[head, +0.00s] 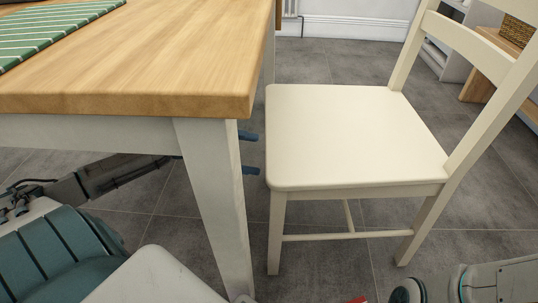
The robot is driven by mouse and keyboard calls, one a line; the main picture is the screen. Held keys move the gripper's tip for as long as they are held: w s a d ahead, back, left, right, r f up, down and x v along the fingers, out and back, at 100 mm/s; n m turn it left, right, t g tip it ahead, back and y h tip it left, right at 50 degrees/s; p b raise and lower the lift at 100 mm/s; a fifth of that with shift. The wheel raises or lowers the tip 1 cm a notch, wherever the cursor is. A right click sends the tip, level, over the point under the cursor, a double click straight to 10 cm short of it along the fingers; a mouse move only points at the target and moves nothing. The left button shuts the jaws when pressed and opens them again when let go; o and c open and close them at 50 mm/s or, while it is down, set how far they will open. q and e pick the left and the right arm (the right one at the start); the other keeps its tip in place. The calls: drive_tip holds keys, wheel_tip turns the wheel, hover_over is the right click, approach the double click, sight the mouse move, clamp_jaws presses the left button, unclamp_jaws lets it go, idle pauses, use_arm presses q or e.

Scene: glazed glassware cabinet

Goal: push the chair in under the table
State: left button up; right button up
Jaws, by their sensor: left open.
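The cream chair (350,135) stands upright to the right of the wooden-topped table (170,55), its backrest on the right, away from the table. The front of its seat faces the table, and a narrow strip of floor shows between them. My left gripper (253,153) is open and empty. Its two blue fingertips stick out past the table's near white leg, one above the other, just left of the seat's edge; I cannot tell if they touch it. The leg hides the rest of that gripper. Only a small red tip, perhaps of my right gripper (357,299), shows at the bottom edge.
A green striped mat (50,28) lies on the table. The near table leg (215,205) stands between my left arm and the chair. A shelf with a wooden bench (478,88) and a basket is at the upper right. Grey tiled floor around the chair is clear.

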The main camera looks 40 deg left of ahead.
sight(282, 160)
use_arm(q)
drive_tip(key=b+x, duration=0.3)
drive_tip(key=x, duration=0.4)
drive_tip(key=shift+d+f+b, duration=0.1)
drive_tip(key=shift+f+b, duration=0.05)
drive_tip(key=shift+b, duration=0.2)
drive_tip(key=shift+x, duration=0.8)
clamp_jaws()
